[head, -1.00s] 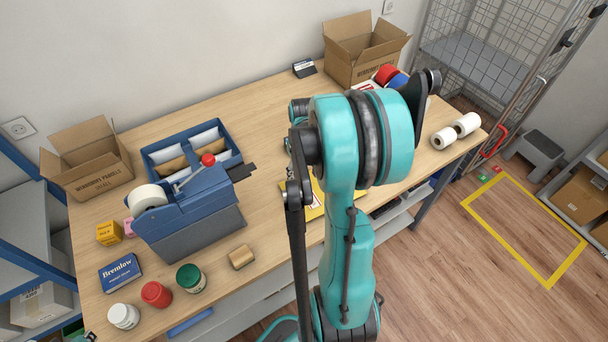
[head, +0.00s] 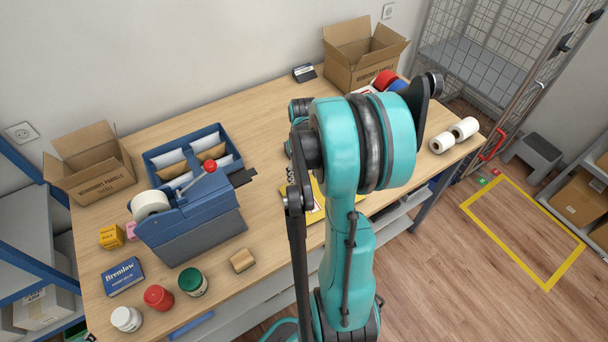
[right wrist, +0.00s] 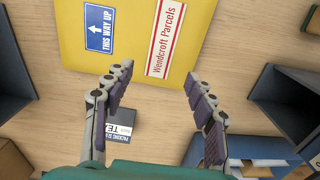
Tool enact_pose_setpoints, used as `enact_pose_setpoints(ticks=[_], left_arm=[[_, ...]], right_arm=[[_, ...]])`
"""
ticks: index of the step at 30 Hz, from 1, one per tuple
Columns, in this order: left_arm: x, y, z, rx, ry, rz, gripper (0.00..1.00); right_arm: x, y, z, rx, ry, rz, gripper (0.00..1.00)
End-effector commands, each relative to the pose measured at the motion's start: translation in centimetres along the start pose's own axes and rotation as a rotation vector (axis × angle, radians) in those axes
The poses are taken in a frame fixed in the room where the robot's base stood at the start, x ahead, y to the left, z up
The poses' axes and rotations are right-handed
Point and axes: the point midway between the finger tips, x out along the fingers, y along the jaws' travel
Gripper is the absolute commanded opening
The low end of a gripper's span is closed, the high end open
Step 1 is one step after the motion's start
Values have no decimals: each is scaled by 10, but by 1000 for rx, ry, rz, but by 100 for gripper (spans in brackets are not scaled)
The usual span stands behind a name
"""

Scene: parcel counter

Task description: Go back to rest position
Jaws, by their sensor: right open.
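My right arm stands large in the middle of the head view and hides its own gripper. In the right wrist view, my right gripper (right wrist: 158,80) is open, with nothing between its fingers. Beyond the fingertips, a yellow mailer (right wrist: 205,25) lies flat on the wooden counter (right wrist: 165,140), with a blue "This way up" label and a red and white "Wendcroft Parcels" label. In the head view only part of the mailer (head: 316,207) shows beside the arm. My left gripper is in neither view.
A blue tape dispenser (head: 192,225), blue tray (head: 225,140), several jars and small boxes occupy the counter's left. An open carton (head: 92,178) stands at the left, another (head: 352,70) at the back. A wire cage (head: 490,50) stands beyond.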

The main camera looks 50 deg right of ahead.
Motion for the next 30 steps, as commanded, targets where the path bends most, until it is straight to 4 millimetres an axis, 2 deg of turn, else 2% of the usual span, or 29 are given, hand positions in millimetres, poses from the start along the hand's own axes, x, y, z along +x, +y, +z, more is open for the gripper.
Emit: enact_pose_setpoints(ticks=[12, 15, 25, 30], left_arm=[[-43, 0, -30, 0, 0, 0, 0], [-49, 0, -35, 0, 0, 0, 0], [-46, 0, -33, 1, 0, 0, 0], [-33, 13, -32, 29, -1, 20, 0]], right_arm=[[-67, 0, 0, 0, 0, 0, 56], [-78, 0, 0, 0, 0, 0, 56], [-77, -1, 0, -1, 2, 1, 56], [-77, -4, 9, 6, 37, 11, 56]])
